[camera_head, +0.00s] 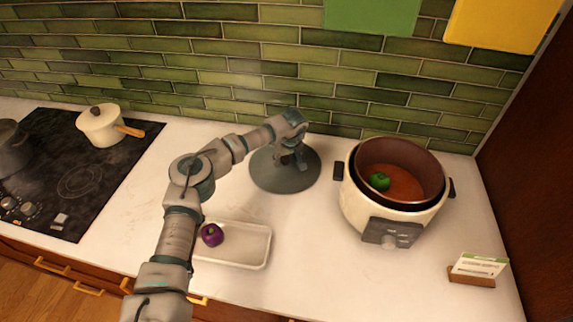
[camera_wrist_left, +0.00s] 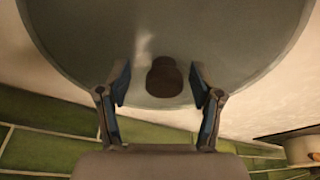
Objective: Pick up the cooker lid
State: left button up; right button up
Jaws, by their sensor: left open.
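The cooker lid (camera_head: 268,174) is a round grey-green disc lying on the white counter, left of the cooker. Its dark knob shows in the left wrist view (camera_wrist_left: 164,77). My left gripper (camera_head: 291,160) is over the lid in the head view. In the left wrist view the gripper (camera_wrist_left: 162,88) is open, with one finger on each side of the knob and gaps between. Whether a finger touches the lid is unclear. The white cooker (camera_head: 362,210) stands open, with a green pepper (camera_head: 380,181) in its reddish-brown contents. My right gripper is not in view.
A white tray (camera_head: 252,258) with a purple onion (camera_head: 212,234) sits in front of the lid. A black stovetop (camera_head: 84,178) with a lidded cream pot (camera_head: 101,127) is at left. A small card stand (camera_head: 473,280) is at front right. A green tiled wall (camera_head: 225,70) rises behind.

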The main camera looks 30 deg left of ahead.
pick_arm(q)
jog(key=shift+s+a, duration=0.15)
jog(key=shift+a, duration=0.15)
jog(key=c, duration=1)
grip_shut()
jog(key=shift+d, duration=0.1)
